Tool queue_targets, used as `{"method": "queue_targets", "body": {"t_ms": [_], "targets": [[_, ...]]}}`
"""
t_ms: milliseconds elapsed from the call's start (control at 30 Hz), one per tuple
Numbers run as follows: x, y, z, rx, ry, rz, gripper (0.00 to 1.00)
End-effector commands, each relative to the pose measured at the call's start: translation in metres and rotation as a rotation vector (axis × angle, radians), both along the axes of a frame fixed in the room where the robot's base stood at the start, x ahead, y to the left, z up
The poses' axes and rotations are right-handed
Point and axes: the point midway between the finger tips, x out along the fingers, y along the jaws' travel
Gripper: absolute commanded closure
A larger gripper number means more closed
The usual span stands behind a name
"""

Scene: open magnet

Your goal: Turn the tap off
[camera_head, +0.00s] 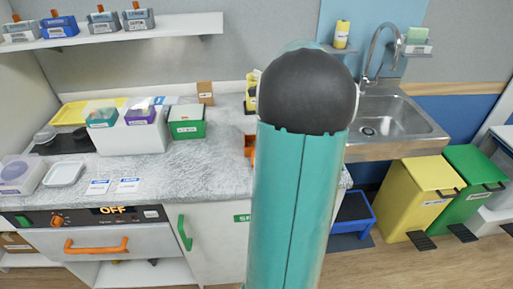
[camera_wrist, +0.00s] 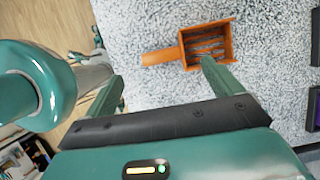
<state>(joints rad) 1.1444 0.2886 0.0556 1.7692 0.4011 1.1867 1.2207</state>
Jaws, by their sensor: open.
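The tap (camera_head: 375,50) is a tall curved metal spout at the right in the head view. It rises behind a steel sink (camera_head: 400,122). I cannot make out its handle or whether water runs. My teal arm fills the middle of the head view and hides part of the counter; my gripper is hidden there. In the wrist view my gripper (camera_wrist: 168,85) has its two teal fingers spread apart with nothing between them. It is above the speckled counter, and the tap is not in that view.
An orange scoop-like container (camera_wrist: 207,45) lies on the counter by the right finger. A green box (camera_head: 187,122) and a white box (camera_head: 132,137) stand on the left counter (camera_head: 215,165).

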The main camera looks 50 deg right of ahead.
Motion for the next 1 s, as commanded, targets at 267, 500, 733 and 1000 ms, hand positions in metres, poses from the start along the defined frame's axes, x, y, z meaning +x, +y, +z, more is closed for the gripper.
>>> {"method": "queue_targets", "body": {"t_ms": [267,500,733,1000], "targets": [[-0.013,-0.010,0.039,-0.002,0.000,-0.001,0.09],[-0.014,-0.011,0.043,0.001,0.001,0.000,0.09],[0.013,0.040,0.060,-0.098,-0.017,0.215,0.09],[0.046,0.196,0.093,-0.412,-0.097,0.917,0.09]]}}
